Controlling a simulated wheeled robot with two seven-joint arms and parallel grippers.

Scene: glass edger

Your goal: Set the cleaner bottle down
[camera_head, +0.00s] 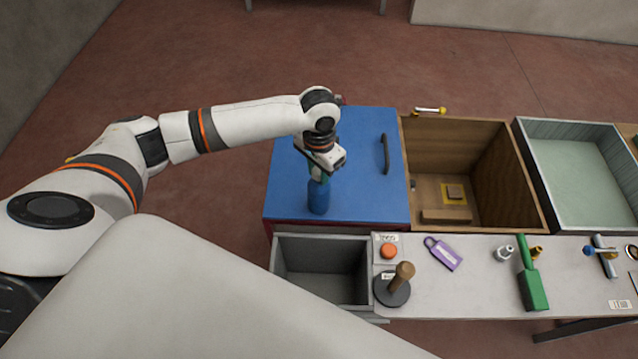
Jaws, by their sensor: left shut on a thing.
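The cleaner bottle (318,197) is blue with a greenish upper part. It stands upright, or nearly so, over the front half of a blue cabinet top (362,200). I cannot tell whether its base touches the surface. My left gripper (318,176) is shut on the bottle's upper part from above, and the wrist hides the bottle's top. My right gripper does not show.
An open grey bin (279,265) adjoins the cabinet in front. A wooden box (530,205) and a pale tray (522,150) stand to the right. The grey bench (460,295) holds a wooden-handled round tool (392,290), a purple tag (444,254) and a green brush (532,285).

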